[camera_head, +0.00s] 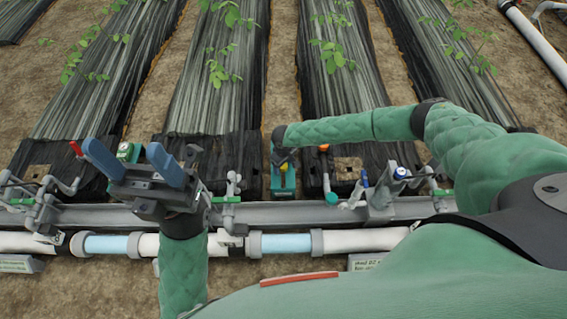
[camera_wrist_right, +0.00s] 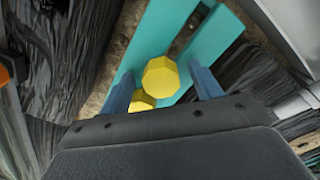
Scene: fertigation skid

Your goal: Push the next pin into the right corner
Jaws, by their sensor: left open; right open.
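Yellow pins show in the right wrist view: one faceted yellow head (camera_wrist_right: 160,77) and a second yellow piece (camera_wrist_right: 141,102) partly hidden behind my gripper. They are at a teal holder (camera_wrist_right: 216,38). My right gripper (camera_wrist_right: 163,86) is open, its two blue fingers on either side of the nearer yellow head; contact cannot be told. In the head view my right gripper (camera_head: 283,160) is over the teal holder (camera_head: 283,188), with a bit of yellow below it. My left gripper (camera_head: 121,152) is open and empty, blue fingers pointing up, at the left.
A grey rail (camera_head: 270,212) with valves and fittings runs across the front, above a white pipe (camera_head: 365,239) with clear blue sections. Black mulch strips (camera_head: 215,90) with plants lie behind. A dark mat (camera_head: 372,160) with a bare square is right of the holder. An orange-topped piece (camera_head: 324,148) stands there.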

